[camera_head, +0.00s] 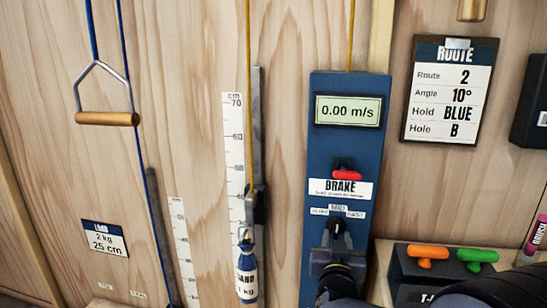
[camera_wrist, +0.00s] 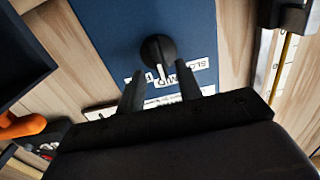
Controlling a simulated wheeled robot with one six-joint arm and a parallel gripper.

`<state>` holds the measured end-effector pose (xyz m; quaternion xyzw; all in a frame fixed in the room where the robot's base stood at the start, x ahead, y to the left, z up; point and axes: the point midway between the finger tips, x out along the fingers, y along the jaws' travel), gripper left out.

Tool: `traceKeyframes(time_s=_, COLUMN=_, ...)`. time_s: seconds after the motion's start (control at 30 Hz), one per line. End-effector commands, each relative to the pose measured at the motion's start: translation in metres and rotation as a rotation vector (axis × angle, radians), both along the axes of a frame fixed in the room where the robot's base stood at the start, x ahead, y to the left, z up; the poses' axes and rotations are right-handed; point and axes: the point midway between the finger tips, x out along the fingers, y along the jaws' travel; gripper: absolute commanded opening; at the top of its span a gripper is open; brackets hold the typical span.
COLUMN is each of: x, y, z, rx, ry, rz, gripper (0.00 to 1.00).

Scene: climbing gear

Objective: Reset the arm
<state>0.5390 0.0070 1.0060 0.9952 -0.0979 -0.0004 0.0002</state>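My gripper (camera_head: 336,252) is at the lower part of a blue panel (camera_head: 322,150) in the head view. In the wrist view, the two fingers of my gripper (camera_wrist: 160,68) are apart with nothing held between them. A round black knob (camera_wrist: 158,48) on the panel lies just beyond the fingertips, roughly in line with the gap. Its white pointer line faces the MID label. In the head view the knob (camera_head: 338,227) is partly covered by my gripper. I cannot tell whether a finger touches it.
Above the knob are a red brake lever (camera_head: 346,174) and a display (camera_head: 348,111) reading 0.00 m/s. A block with orange and green handles (camera_head: 428,253) stands right. A route board (camera_head: 450,90) is upper right.

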Motion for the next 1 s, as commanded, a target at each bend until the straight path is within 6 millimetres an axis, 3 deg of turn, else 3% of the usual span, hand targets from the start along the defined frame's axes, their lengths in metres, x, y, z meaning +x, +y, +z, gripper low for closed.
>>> traceKeyframes(time_s=0.17, x=0.032, y=-0.007, z=-0.001, rx=-0.001, ry=0.002, rz=-0.002, gripper=0.34)
traceKeyframes(time_s=1.0, x=0.028, y=-0.009, z=0.0, rx=0.613, ry=-0.121, rz=0.0, gripper=0.34)
